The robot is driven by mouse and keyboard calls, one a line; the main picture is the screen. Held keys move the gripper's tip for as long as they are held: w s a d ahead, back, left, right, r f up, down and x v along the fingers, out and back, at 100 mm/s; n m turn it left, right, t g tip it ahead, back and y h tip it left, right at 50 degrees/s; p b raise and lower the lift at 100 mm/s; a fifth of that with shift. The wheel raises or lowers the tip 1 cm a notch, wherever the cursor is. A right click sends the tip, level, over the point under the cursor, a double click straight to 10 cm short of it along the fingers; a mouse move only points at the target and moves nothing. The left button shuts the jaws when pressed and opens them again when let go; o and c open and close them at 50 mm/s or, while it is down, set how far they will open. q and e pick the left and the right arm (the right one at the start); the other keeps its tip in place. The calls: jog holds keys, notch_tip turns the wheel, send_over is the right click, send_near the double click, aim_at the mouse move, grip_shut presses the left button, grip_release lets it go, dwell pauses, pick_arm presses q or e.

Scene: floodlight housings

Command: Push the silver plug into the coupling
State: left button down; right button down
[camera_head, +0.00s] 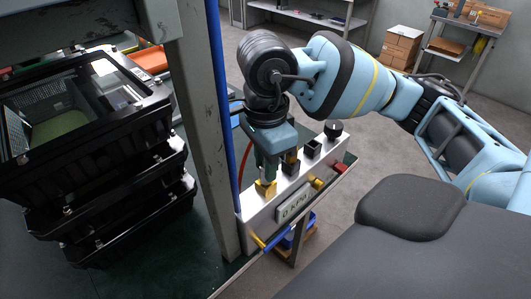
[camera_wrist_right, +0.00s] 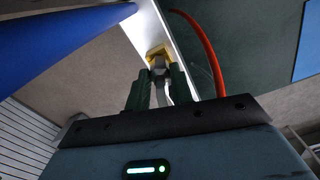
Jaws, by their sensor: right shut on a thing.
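My right gripper (camera_head: 265,172) points down over the white panel box and is shut on the silver plug. In the right wrist view the silver plug (camera_wrist_right: 159,71) sits between the two green fingers of the gripper (camera_wrist_right: 159,84), with a grey hose or stem running back between them. The yellow coupling (camera_head: 265,189) is on top of the box, right below the fingertips. It also shows in the wrist view (camera_wrist_right: 158,52) just beyond the plug. The plug's tip meets or nearly meets the coupling; I cannot tell how deep it is. My left gripper is not in view.
The white box (camera_head: 262,220) carries a display and black fittings (camera_head: 311,149) to the right of the coupling. A grey post (camera_head: 205,120) with a blue pipe (camera_head: 223,110) stands close left. A red hose (camera_wrist_right: 205,45) runs nearby. Black housings (camera_head: 100,215) are stacked at left.

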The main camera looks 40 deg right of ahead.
dwell(0.9)
jog(key=c, duration=1.7)
grip_release()
jog(key=shift+o, duration=0.6)
jog(key=shift+o, duration=0.5)
jog(key=o, duration=0.6)
jog(key=shift+o, duration=0.3)
jog(key=shift+r, duration=0.15)
pick_arm(q)
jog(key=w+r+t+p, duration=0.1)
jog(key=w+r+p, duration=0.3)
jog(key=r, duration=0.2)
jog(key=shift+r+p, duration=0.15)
jog(key=shift+p, duration=0.25)
pick_arm(e)
jog(key=shift+r, duration=4.4)
